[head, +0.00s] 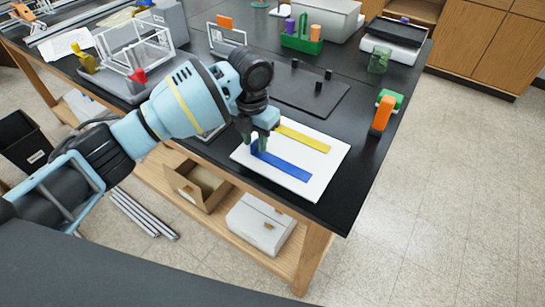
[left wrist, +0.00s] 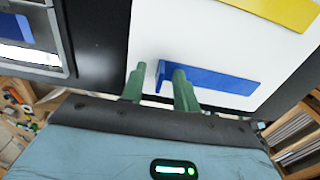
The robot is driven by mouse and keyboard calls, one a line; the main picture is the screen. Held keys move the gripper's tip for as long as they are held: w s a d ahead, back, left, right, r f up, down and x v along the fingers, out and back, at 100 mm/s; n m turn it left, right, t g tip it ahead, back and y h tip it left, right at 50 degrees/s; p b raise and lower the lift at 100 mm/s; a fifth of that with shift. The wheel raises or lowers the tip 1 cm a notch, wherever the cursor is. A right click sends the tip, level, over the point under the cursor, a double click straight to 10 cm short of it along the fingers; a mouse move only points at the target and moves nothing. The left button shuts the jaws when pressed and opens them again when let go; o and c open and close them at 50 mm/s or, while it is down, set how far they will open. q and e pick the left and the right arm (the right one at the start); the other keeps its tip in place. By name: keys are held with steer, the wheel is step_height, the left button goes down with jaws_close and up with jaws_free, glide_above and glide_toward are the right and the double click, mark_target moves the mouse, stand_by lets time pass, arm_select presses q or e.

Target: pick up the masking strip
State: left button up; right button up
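A blue strip (head: 285,170) lies on a white board (head: 325,165) near the front edge of the black bench. Its left end has an upturned tab. A yellow strip (head: 303,138) lies behind it on the same board. I cannot tell which strip is called the masking strip. My left gripper (head: 254,143) is low over the blue strip's left end. In the left wrist view its green fingers (left wrist: 159,72) are apart, with the tab of the blue strip (left wrist: 222,86) showing between them. No contact with the tab is clear. My right gripper is not in view.
A dark mat (head: 300,90) with several black posts lies behind the board. An orange-handled tool (head: 382,115) stands to the right. A wire-framed fixture (head: 137,50) is at the left. The bench's right front corner is clear.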

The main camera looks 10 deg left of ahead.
arm_select(q)
jaws_close()
steer(key=shift+r, duration=0.1)
stand_by(0.3)
steer(key=shift+r, duration=0.5)
step_height(320, 180, up, 2)
steer(key=shift+s+d+r, duration=0.2)
steer(key=shift+s+d, duration=0.1)
steer(key=shift+d, duration=0.35)
steer(key=s+d, duration=0.2)
steer(key=d, duration=0.2)
steer(key=s+d+r, duration=0.1)
steer(key=s+d, duration=0.1)
steer(key=d, duration=0.2)
steer(key=s+d+b, duration=0.1)
steer(key=s+d, duration=0.2)
steer(key=d, duration=0.1)
steer(key=shift+d+r, duration=0.2)
steer(key=shift+d, duration=0.2)
